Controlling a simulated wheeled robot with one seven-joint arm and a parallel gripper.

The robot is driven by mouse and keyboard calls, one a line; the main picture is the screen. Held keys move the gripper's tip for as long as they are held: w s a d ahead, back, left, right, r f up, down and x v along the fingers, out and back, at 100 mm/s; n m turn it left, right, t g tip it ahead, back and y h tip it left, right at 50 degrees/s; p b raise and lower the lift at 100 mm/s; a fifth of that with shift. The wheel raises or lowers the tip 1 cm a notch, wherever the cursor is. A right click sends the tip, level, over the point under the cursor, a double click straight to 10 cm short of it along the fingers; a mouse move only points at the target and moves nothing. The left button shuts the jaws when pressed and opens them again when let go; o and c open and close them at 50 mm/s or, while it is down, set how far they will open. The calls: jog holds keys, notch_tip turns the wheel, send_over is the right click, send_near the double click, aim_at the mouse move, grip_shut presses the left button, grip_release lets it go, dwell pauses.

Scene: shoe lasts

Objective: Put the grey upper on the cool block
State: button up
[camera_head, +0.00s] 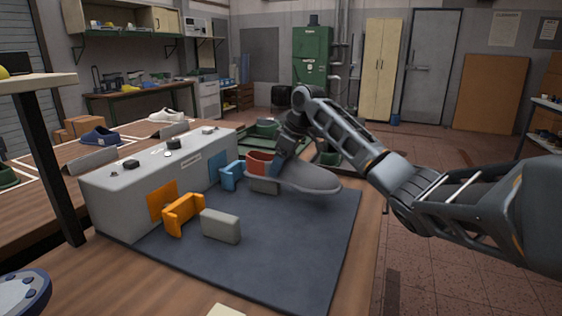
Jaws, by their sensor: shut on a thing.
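The upper is over the far right part of the dark mat. Blue pieces (230,176) stand at the right end of the grey machine, just left of the upper; they look like the cool side. A grey block (265,186) shows partly below the upper. Whether the upper touches this block or is above it, I cannot tell.
The grey machine (130,200) has dark knobs on top. An orange bracket (183,215) and another grey block (220,226) stand at its near end. The near right of the dark mat (300,250) is clear. Blue and white shoes lie on the table behind.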

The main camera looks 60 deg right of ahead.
aim_at(280, 184)
jog(key=shift+f+b, duration=0.75)
jog(key=shift+f, duration=2.2)
jog(key=shift+f, duration=0.15)
jog(key=o, duration=1.4)
jog(key=shift+c, duration=0.2)
jog(key=v, duration=0.7)
jog(key=shift+r, duration=0.35)
jog(key=shift+s, duration=0.15)
